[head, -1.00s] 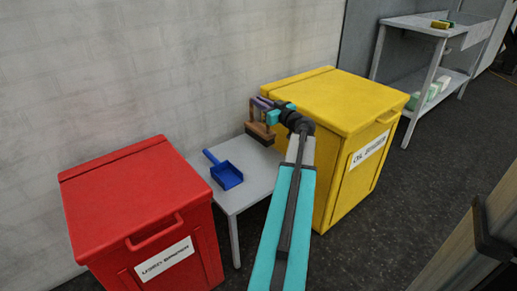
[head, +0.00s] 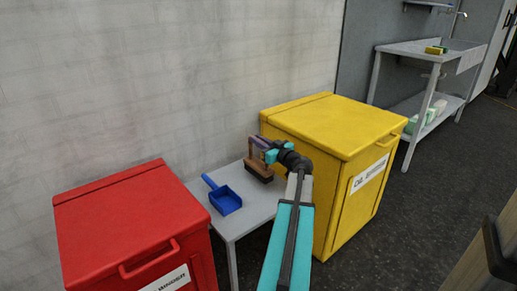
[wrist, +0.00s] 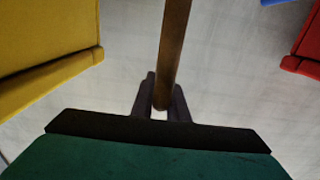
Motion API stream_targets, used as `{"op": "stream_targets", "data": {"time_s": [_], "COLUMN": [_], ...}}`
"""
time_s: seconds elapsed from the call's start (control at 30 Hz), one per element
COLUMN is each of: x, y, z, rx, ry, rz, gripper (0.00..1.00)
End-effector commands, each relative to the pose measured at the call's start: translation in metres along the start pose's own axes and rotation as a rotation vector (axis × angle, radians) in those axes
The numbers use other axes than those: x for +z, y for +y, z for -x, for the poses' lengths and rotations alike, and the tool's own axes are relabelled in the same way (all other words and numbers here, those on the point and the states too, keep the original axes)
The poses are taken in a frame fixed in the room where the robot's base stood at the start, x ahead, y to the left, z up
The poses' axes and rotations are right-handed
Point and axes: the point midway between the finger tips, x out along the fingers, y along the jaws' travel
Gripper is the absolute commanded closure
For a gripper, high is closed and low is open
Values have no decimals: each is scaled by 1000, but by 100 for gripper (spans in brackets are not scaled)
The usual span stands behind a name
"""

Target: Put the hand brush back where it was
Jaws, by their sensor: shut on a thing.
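The hand brush (head: 258,170) has a brown wooden body and dark bristles. It is upright at the back right of the small grey table (head: 251,214), close to the yellow bin. I cannot tell whether the bristles touch the tabletop. My gripper (head: 264,151) is shut on the brush's upper part. In the wrist view, the two dark fingers of my gripper (wrist: 161,102) close around the end of the brown brush handle (wrist: 173,45). The bristles are out of sight there. A blue dustpan (head: 225,200) lies on the table to the left of the brush.
A yellow bin (head: 330,125) stands right of the table, and a red bin (head: 125,215) stands left of it. The wall (head: 170,80) is behind. A grey sink bench (head: 415,48) is at the back right. The tabletop between dustpan and brush is bare.

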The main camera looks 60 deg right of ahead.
Motion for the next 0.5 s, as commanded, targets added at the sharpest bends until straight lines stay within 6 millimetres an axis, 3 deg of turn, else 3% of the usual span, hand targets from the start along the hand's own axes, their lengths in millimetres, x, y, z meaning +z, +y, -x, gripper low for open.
{"op": "stream_targets", "data": {"time_s": [0.3,0.5], "x": [32,33], "y": [0,-1], "z": [0,0], "rx": [-1,-1], "ry": [1,2], "rz": [-1,-1], "gripper": [100,100]}}
